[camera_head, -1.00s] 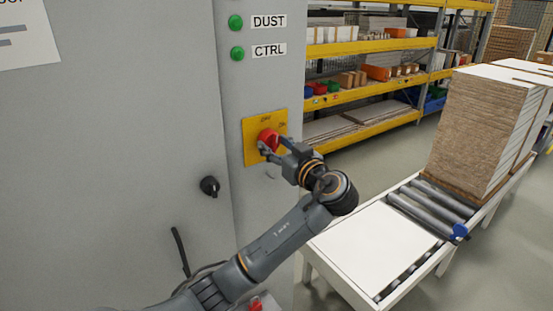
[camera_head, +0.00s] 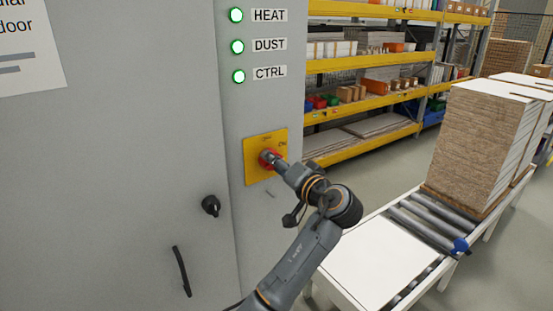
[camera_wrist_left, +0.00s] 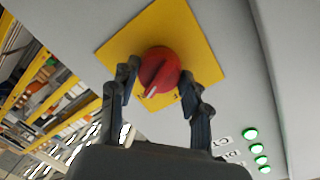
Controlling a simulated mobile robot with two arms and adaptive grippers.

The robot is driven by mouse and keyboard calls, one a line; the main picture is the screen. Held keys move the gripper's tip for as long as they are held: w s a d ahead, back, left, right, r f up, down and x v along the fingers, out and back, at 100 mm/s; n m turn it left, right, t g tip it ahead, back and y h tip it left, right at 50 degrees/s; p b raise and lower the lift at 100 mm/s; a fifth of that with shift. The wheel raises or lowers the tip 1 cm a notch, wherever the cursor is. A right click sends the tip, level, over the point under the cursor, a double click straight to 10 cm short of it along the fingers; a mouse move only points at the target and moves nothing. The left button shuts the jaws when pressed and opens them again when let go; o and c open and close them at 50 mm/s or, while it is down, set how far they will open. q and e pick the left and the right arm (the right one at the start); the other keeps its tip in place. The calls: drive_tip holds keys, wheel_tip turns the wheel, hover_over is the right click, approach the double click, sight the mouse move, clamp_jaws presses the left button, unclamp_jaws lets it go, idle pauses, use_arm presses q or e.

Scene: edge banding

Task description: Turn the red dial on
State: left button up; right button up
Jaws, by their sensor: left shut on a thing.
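The red dial (camera_head: 268,159) sits on a yellow plate (camera_head: 252,170) on the grey cabinet's narrow front. In the left wrist view the red dial (camera_wrist_left: 160,70) shows a dark grip bar and a white pointer mark toward the lettering on the yellow plate (camera_wrist_left: 125,35). My left gripper (camera_head: 278,162) is at the dial, with a finger on either side of it; it also shows in the left wrist view (camera_wrist_left: 160,80). It is shut on the dial. Three green lamps, HEAT (camera_head: 236,15), DUST (camera_head: 237,46) and CTRL (camera_head: 238,76), glow brightly. My right gripper is not in view.
The cabinet door has a black knob (camera_head: 210,205) and a black handle (camera_head: 181,271). A roller conveyor (camera_head: 430,232) with a stack of boards (camera_head: 475,140) stands at the right. Yellow shelves (camera_head: 370,103) stand behind, with open floor between.

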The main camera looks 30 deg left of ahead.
use_arm(q)
drive_tip(key=m+p, duration=0.3)
drive_tip(key=m, duration=0.1)
drive_tip(key=shift+r, duration=0.2)
drive_tip(key=shift+m, duration=0.3)
idle(0.3)
drive_tip(key=o, duration=1.2)
drive_tip(key=shift+w+f+g, duration=0.1)
drive_tip(key=shift+g, duration=0.2)
drive_tip(key=shift+c, duration=0.2)
drive_tip(key=f+v, duration=0.1)
drive_tip(key=v, duration=1.1)
drive_tip(key=shift+r, duration=0.4)
